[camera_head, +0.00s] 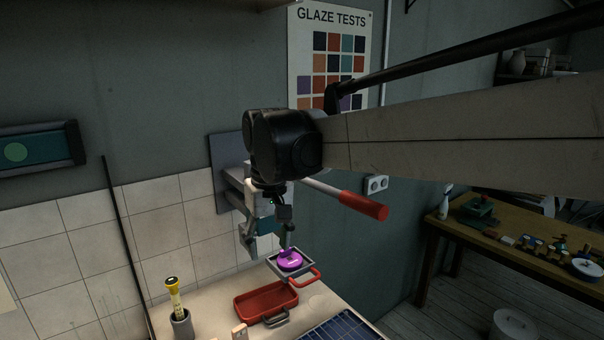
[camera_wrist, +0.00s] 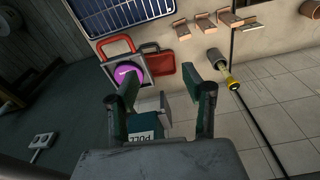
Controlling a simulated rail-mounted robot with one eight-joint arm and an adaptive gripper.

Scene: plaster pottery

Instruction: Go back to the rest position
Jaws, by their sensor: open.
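My gripper (camera_head: 268,238) hangs at the end of my arm in front of the tiled wall, above the back of the worktop. In the wrist view my gripper (camera_wrist: 161,82) has its two dark green fingers spread wide, with nothing held between the tips. A teal part with a "PULL" label (camera_wrist: 146,136) shows low between the fingers; I cannot tell whether it touches them.
A grey tray (camera_head: 276,268) holds a purple disc (camera_head: 290,260). A red tray (camera_head: 266,301), a cup (camera_head: 181,325) with a yellow-topped tube (camera_head: 174,290) and a blue gridded panel (camera_head: 345,327) are on the worktop. A red-handled lever (camera_head: 362,204) sticks out beside my gripper.

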